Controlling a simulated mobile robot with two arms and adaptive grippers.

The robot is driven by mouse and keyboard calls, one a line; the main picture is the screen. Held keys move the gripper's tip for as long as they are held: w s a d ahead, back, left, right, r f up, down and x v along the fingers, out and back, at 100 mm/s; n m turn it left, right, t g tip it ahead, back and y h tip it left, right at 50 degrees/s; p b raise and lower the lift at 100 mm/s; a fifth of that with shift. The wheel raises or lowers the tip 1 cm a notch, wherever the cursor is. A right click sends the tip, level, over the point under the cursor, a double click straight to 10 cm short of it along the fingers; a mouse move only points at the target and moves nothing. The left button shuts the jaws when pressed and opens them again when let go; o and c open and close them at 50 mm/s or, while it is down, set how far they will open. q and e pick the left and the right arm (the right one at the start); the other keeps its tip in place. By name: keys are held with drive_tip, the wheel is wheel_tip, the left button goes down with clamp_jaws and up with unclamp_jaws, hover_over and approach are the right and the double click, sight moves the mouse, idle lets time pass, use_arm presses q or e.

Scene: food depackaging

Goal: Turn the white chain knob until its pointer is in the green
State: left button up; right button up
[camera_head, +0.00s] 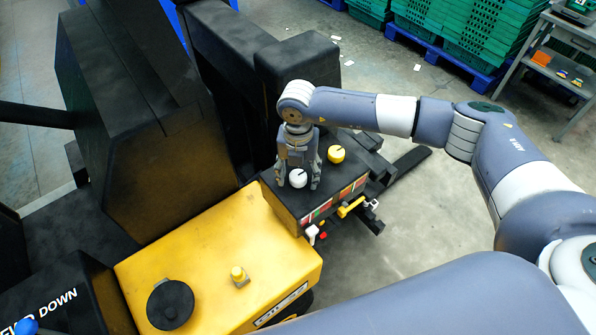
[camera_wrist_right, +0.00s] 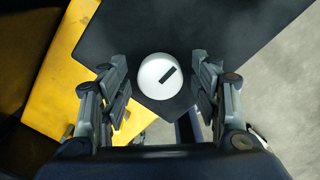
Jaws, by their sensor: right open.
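The white chain knob (camera_head: 298,178) is on top of the black control box (camera_head: 283,205), near its left front corner. In the right wrist view the white knob (camera_wrist_right: 159,76) shows from above, with a black pointer bar tilted up to the right. My right gripper (camera_head: 298,184) points down over the white knob. Its fingers (camera_wrist_right: 160,95) are open, one on each side of the knob, with gaps between. Red and green label patches (camera_head: 322,209) are on the box's front face; which one the pointer faces I cannot tell. My left gripper is not in view.
A yellow housing (camera_head: 215,262) with a black cap (camera_head: 170,304) lies to the left. Green crates (camera_head: 470,35) and a grey cart (camera_head: 560,75) stand at the back right.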

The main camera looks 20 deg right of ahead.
drive_tip(key=c, duration=1.1)
drive_tip(key=shift+f+n+b, duration=0.2)
drive_tip(key=shift+n+b, duration=0.4)
drive_tip(key=shift+b, duration=0.45)
drive_tip(key=n+b, duration=1.3)
drive_tip(key=b, duration=0.4)
drive_tip(key=shift+r+n+b, duration=0.2)
drive_tip(key=shift+n+b, duration=1.35)
drive_tip(key=shift+n, duration=0.25)
